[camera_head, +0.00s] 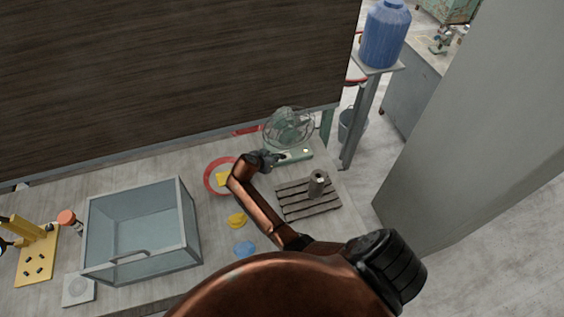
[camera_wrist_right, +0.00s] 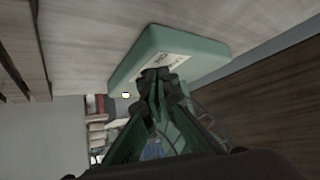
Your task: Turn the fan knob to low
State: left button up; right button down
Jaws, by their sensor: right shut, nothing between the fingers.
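The green fan (camera_head: 288,127) stands at the back right of the table, with a round wire cage above a pale green base (camera_head: 293,155). In the right wrist view the fan base (camera_wrist_right: 185,52) fills the upper middle, with a whitish label on it. My right gripper (camera_head: 275,159) is shut and empty at the fan base. In the right wrist view its fingertips (camera_wrist_right: 158,78) overlap the label area; I cannot tell whether they touch it. The knob cannot be made out, and its setting does not show. My left gripper is not in view.
A clear grey bin (camera_head: 190,228) stands left of my right arm. A slatted rack (camera_head: 297,207) with a grey cylinder (camera_head: 318,181) lies to the right. A red ring-shaped plate (camera_head: 207,178), a yellow lump (camera_head: 237,220) and a blue lump (camera_head: 245,249) lie near the arm.

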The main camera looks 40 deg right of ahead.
jog(key=shift+w, duration=0.1)
dwell(0.7)
jog(key=shift+s+d+r+p, duration=0.1)
jog(key=shift+s+d+p, duration=0.2)
jog(key=shift+s+d, duration=0.25)
jog(key=shift+d, duration=0.1)
jog(key=v, duration=0.7)
jog(key=shift+a, duration=0.5)
